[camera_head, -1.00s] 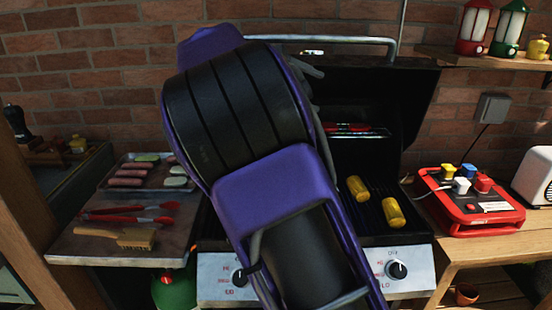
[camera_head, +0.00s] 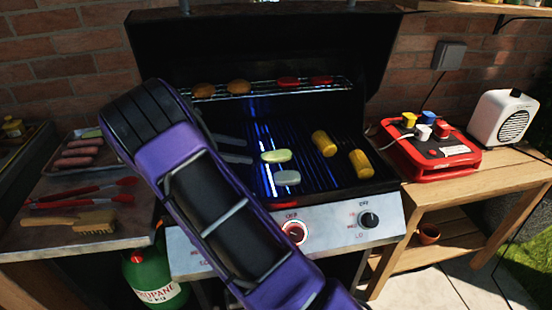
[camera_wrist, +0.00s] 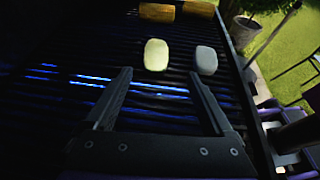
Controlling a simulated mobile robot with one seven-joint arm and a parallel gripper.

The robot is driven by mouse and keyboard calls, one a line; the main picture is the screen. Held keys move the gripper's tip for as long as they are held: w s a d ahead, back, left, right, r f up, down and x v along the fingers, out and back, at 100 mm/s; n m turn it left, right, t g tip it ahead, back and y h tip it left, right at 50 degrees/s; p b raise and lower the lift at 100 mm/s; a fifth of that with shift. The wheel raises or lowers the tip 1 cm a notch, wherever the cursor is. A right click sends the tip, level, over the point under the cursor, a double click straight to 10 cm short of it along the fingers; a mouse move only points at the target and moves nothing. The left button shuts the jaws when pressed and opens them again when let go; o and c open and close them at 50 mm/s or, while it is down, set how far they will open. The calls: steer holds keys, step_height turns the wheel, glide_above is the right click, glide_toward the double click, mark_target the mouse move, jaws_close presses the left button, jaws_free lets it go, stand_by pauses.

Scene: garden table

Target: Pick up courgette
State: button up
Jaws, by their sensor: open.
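Two oval slices lie on the barbecue grate (camera_head: 325,180). One is pale yellow-green, like courgette (camera_head: 276,156), and the other is pale grey (camera_head: 287,178); I cannot tell for sure what the grey one is. In the wrist view the yellow-green slice (camera_wrist: 156,55) is on the left and the grey slice (camera_wrist: 205,60) on the right, both just beyond my fingertips. My gripper (camera_head: 250,150) is open and empty over the grate, left of the slices; its spread fingers also show in the wrist view (camera_wrist: 160,76). Another green slice (camera_head: 91,133) shows on the side tray, partly hidden by my arm.
Two corn pieces (camera_head: 324,143) lie right of the slices. A warming rack (camera_head: 265,92) with buns and red pieces spans the back, under the raised lid (camera_head: 260,45). Blue light glows under the grate. Tongs (camera_head: 85,193) and a brush (camera_head: 70,224) lie on the left shelf.

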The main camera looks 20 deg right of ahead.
mark_target(272, 155)
steer(key=x, duration=0.5)
steer(key=b+x, duration=0.1)
steer(key=x, duration=0.2)
steer(key=shift+w+d+f, duration=0.15)
steer(key=shift+w+f, duration=0.05)
steer(key=shift+w, duration=0.2)
jaws_close()
